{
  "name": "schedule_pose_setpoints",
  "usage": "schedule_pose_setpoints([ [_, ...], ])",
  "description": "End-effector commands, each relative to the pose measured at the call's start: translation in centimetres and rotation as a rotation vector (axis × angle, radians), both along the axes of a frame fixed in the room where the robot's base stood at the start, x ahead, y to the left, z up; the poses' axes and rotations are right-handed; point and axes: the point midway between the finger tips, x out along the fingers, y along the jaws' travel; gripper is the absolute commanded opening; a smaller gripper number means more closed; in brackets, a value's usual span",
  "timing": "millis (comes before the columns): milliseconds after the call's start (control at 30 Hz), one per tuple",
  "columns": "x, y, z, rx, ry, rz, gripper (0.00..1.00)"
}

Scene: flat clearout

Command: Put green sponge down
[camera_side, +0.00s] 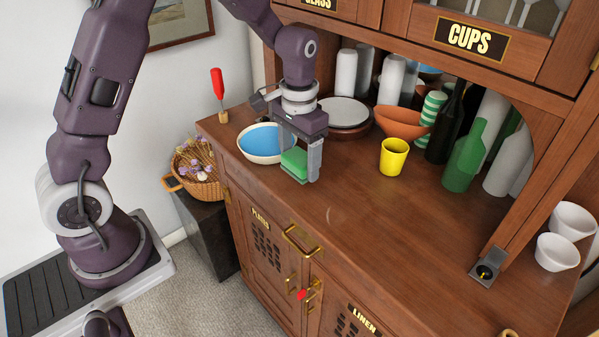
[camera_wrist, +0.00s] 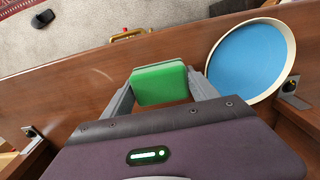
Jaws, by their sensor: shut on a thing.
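The green sponge (camera_side: 295,161) is a small block between the fingers of my gripper (camera_side: 300,165). In the wrist view the sponge (camera_wrist: 160,84) sits between the two grey fingertips (camera_wrist: 158,90), and the jaws are shut on it. In the side view it is low over the wooden cabinet top (camera_side: 330,210), near the front edge. I cannot tell whether its underside touches the wood. Part of the sponge is hidden behind a finger in the side view.
A blue-lined white bowl (camera_side: 258,139) stands just left of my gripper; it also shows in the wrist view (camera_wrist: 250,60). A yellow cup (camera_side: 394,157), an orange bowl (camera_side: 401,122) and a green bottle (camera_side: 463,160) stand to the right. The front middle of the cabinet top is clear.

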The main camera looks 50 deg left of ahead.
Motion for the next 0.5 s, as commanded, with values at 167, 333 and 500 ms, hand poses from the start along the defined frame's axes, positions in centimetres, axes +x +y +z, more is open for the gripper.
schedule_pose_setpoints([
  [167,-0.1,0.0,-3.1,0.0,0.005,0.0,0.3],
  [333,0.0,0.0,-3.2,0.0,0.001,0.0,0.3],
  [500,0.0,0.0,-3.5,0.0,0.001,-0.001,0.3],
])
